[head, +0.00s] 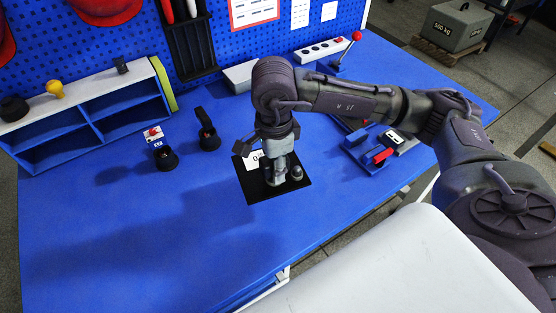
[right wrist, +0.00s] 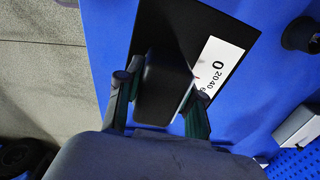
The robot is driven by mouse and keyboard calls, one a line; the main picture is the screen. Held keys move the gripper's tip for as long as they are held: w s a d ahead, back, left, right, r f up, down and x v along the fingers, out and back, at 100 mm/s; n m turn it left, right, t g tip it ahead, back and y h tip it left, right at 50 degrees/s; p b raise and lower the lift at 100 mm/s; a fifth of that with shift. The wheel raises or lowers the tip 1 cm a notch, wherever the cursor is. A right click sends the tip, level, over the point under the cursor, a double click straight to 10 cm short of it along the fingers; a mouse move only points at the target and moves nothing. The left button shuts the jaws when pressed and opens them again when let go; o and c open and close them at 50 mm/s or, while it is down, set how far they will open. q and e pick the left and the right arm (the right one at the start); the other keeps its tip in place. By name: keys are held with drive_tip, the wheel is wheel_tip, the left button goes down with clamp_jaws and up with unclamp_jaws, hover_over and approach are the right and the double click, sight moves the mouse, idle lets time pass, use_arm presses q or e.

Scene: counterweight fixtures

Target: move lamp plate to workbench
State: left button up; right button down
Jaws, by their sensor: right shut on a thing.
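The lamp plate (head: 258,190) is a flat black plate with a white printed label (head: 252,160). In the head view it is over the middle of the blue workbench (head: 190,235); I cannot tell whether it touches the top. My right gripper (head: 276,178) points down over the plate. In the right wrist view the fingers of this gripper (right wrist: 160,105) are shut on a dark upright part of the lamp plate (right wrist: 225,22). The label (right wrist: 215,70) shows beside them. The exact contact is partly hidden. My left gripper is not in view.
Two small black fixtures (head: 166,158) (head: 209,140) stand left of the plate. A blue shelf unit (head: 90,120) is at the back left. A blue device with a red lever (head: 372,160) is at the right. The front left of the workbench is clear.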

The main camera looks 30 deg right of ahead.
drive_tip(key=shift+w+a+f+p, duration=0.25)
drive_tip(key=shift+a+f+p, duration=0.2)
drive_tip(key=shift+a+f, duration=0.85)
drive_tip(key=shift+w+a+f+p, duration=0.2)
drive_tip(key=shift+a+f+p, duration=0.25)
drive_tip(key=shift+a+f, duration=0.85)
drive_tip(key=shift+w+a+f+p, duration=0.25)
drive_tip(key=shift+a+f+p, duration=0.2)
drive_tip(key=shift+a+f, duration=0.8)
drive_tip(key=shift+f, duration=0.2)
drive_tip(key=shift+w, duration=0.1)
drive_tip(key=shift+f, duration=0.15)
drive_tip(key=c, duration=0.7)
unclamp_jaws()
drive_tip(key=shift+s+f, duration=0.1)
drive_tip(key=shift+s, duration=0.1)
